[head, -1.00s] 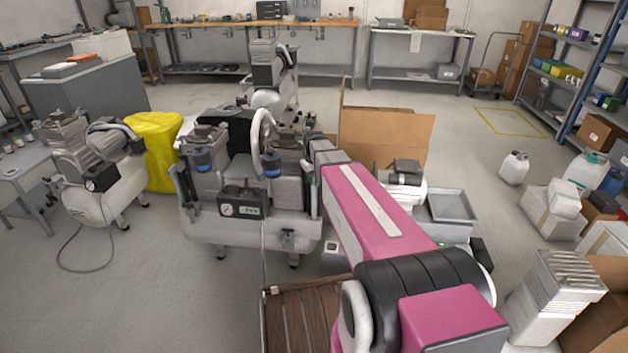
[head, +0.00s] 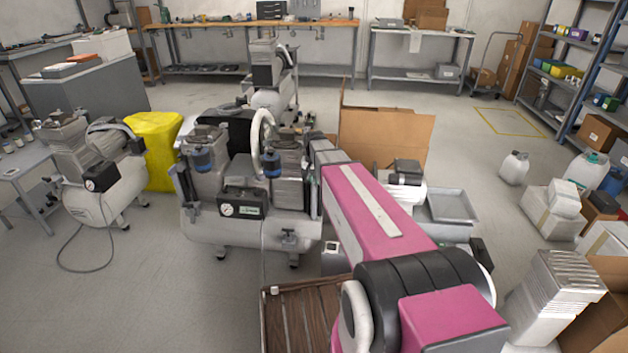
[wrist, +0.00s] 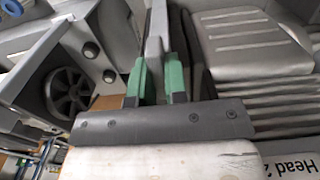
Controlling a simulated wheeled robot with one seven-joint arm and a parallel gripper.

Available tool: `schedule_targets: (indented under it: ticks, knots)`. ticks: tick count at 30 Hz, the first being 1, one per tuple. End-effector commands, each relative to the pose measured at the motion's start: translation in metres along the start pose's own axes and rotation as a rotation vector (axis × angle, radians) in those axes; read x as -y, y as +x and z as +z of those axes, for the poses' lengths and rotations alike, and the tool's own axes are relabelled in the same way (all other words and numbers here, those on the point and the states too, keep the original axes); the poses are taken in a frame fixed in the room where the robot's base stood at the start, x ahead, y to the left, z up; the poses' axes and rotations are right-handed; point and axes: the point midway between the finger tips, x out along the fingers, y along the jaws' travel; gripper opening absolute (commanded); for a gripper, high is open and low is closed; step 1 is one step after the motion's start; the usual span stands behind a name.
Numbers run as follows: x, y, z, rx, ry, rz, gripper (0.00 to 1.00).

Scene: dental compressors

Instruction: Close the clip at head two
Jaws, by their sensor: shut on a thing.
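A grey upright bar, apparently the clip (wrist: 156,38), stands between the green-padded fingers of my gripper (wrist: 155,80) in the wrist view. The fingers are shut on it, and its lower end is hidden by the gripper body. A white label reading "Head 2" (wrist: 290,165) lies at the lower right. A ribbed grey compressor head (wrist: 250,45) is just right of the fingers. In the head view my arm reaches to the right side of the two-headed compressor (head: 215,228). The clip and fingertips cannot be made out there.
In the wrist view a grey housing with a dark fan wheel (wrist: 68,92) is close on the left. In the head view a cardboard box (head: 385,140) and a grey tray (head: 450,207) stand right of the compressor. Open floor (head: 160,300) lies at the front left.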

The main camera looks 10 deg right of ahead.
Motion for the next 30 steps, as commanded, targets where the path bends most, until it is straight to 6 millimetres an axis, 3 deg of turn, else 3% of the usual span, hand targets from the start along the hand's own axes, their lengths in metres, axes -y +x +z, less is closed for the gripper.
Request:
schedule_targets:
  ticks: [15, 16, 18, 30]
  knots:
    - [0.0001, -0.0007, -0.0004, -0.001, 0.021, -0.001, 0.0]
    - [0.0001, -0.0007, -0.0004, -0.001, 0.021, -0.001, 0.17]
    - [0.0001, -0.0007, -0.0004, -0.001, 0.021, -0.001, 0.39]
    - [0.0, -0.0002, -0.0001, 0.0, 0.019, 0.0, 0.39]
